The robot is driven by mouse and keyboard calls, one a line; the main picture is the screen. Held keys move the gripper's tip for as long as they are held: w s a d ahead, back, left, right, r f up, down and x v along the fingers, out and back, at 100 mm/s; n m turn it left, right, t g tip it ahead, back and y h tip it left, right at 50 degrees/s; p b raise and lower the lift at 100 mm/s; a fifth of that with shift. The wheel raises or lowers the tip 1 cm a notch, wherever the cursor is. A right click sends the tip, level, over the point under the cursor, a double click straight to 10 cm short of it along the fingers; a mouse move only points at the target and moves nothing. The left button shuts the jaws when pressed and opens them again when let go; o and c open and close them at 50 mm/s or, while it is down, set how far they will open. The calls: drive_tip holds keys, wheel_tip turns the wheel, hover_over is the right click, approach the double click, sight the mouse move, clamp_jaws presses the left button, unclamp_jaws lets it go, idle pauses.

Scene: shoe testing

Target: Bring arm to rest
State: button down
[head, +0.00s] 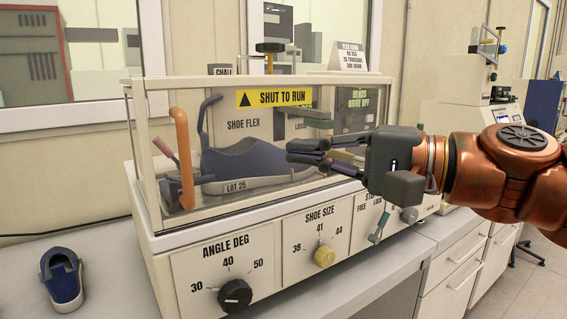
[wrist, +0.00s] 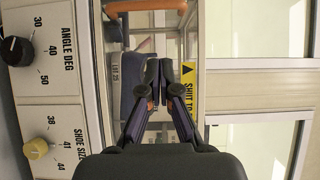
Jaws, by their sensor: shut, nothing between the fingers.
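My gripper (head: 297,152) reaches in from the right in the head view, with its dark fingers pointing left. It is shut and empty, in front of the clear cover of the shoe flex machine (head: 210,232). In the wrist view the fingertips (wrist: 159,78) are together. I cannot tell the exact gap between fingers and cover.
The machine's front carries a black angle knob (head: 235,296), a yellow size knob (head: 324,257) and a lever (head: 379,228). Another blue shoe (head: 62,279) lies on the bench at the left. Another machine (head: 470,120) stands behind my arm. The bench front left is mostly clear.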

drive_tip(key=s+a+f+n+g+h+p, duration=0.2)
drive_tip(key=s+f+h+p, duration=0.15)
drive_tip(key=f, duration=0.55)
drive_tip(key=s+a+f+n+g+h+p, duration=0.1)
drive_tip(key=s+f+n+g+h+p, duration=0.2)
drive_tip(key=f, duration=0.6)
drive_tip(key=s+d+f+g+h+p, duration=0.2)
drive_tip(key=s+d+f+h, duration=0.3)
drive_tip(key=d, duration=0.3)
drive_tip(key=s+d+f+g+h+p, duration=0.2)
drive_tip(key=s+d+f+h+p, duration=0.1)
drive_tip(key=s+d+f, duration=0.3)
drive_tip(key=shift+d+f+g+h, duration=0.3)
drive_tip(key=shift+d+f+h, duration=0.15)
drive_tip(key=shift+d+h, duration=0.45)
